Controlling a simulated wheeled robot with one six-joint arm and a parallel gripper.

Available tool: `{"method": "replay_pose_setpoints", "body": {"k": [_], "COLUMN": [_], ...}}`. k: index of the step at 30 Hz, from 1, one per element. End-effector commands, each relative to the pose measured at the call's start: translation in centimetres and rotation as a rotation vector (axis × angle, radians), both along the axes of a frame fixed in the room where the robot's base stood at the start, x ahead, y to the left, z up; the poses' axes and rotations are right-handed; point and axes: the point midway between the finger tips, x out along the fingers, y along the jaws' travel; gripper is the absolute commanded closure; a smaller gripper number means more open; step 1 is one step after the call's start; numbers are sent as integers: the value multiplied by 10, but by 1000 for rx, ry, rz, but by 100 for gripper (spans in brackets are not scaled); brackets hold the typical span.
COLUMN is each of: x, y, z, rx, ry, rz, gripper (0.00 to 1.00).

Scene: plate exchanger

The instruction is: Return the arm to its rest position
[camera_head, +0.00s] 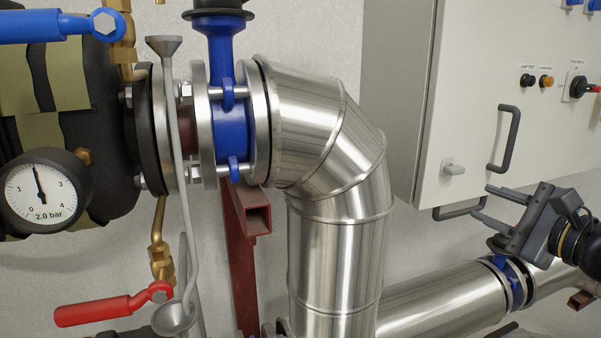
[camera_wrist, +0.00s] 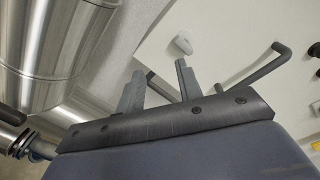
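My gripper (camera_head: 482,202) is at the right of the head view, in front of the lower part of the white cabinet and above the lower pipe. Its two grey fingers point left and stand apart, with nothing between them. In the wrist view my gripper (camera_wrist: 163,75) also shows two separate fingers with an empty gap. Part of my dark wrist shows at the right edge of the head view; the rest of my arm is out of view.
The white cabinet (camera_head: 480,110) has a dark handle (camera_head: 509,138) close above my gripper. A metal-clad pipe (camera_head: 335,250) bends down left of it. A blue valve (camera_head: 515,278) sits just below. A gauge (camera_head: 42,193) and red lever (camera_head: 95,310) are far left.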

Motion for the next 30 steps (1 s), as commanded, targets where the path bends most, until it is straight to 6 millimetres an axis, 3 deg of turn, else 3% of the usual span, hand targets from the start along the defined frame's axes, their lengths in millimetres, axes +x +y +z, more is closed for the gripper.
{"method": "replay_pose_setpoints", "body": {"k": [6,12,30], "x": [0,-2,-3], "y": [35,53,60], "z": [-24,-39,-41], "rx": [-62,-101,-125], "ry": [65,100,111], "rz": [57,89,102], "gripper": [66,66,66]}}
